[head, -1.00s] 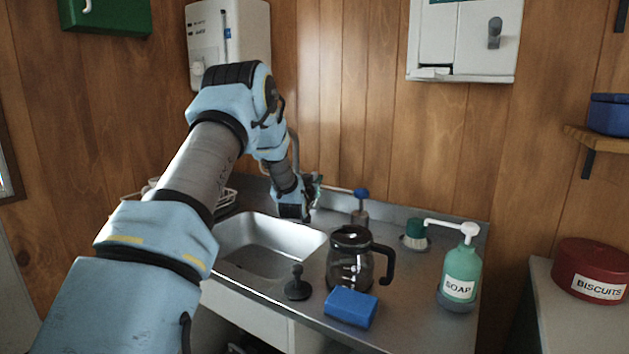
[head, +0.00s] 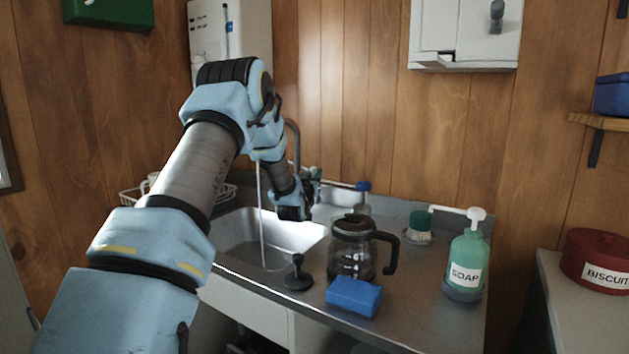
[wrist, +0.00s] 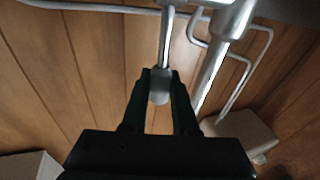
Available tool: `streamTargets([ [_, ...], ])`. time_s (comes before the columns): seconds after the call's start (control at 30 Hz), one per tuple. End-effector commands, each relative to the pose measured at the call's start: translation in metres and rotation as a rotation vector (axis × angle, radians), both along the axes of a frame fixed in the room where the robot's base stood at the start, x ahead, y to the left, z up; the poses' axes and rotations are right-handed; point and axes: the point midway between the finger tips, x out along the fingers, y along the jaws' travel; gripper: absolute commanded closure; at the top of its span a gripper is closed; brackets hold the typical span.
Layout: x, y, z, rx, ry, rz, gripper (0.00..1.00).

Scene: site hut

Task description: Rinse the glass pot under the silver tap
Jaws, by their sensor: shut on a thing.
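The glass pot (head: 350,262) stands upright on the counter right of the sink, with a black lid and its black handle to the right. The silver tap (head: 293,135) arches behind my arm, and a thin stream of water (head: 261,215) falls into the sink (head: 238,250). My gripper (wrist: 160,88) is shut on the tap's lever (wrist: 164,50), a silver rod with a rounded end. In the head view my wrist mostly hides the lever and the tap's base. The pot is apart from my gripper and out of the stream.
A blue sponge (head: 353,297) lies in front of the pot and a black plunger-like stopper (head: 297,273) to its left. A green brush (head: 420,226), a blue-topped item (head: 363,197) and a soap bottle (head: 468,262) stand behind and right. A wire rack (head: 130,196) is left.

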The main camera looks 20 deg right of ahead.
Motion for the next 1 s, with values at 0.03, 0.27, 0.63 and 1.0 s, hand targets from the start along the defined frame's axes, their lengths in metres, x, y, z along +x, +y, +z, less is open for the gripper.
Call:
streamTargets([
  [0.03, 0.0, 0.0, 0.0, 0.0, 0.001, 0.0, 1.0],
  [0.27, 0.0, 0.0, 0.0, 0.0, 0.001, 0.0, 0.68],
  [0.63, 0.0, 0.0, 0.0, 0.001, 0.002, 0.0, 0.43],
  [1.0, -0.025, 0.014, -0.006, 0.002, 0.001, 0.0, 0.43],
])
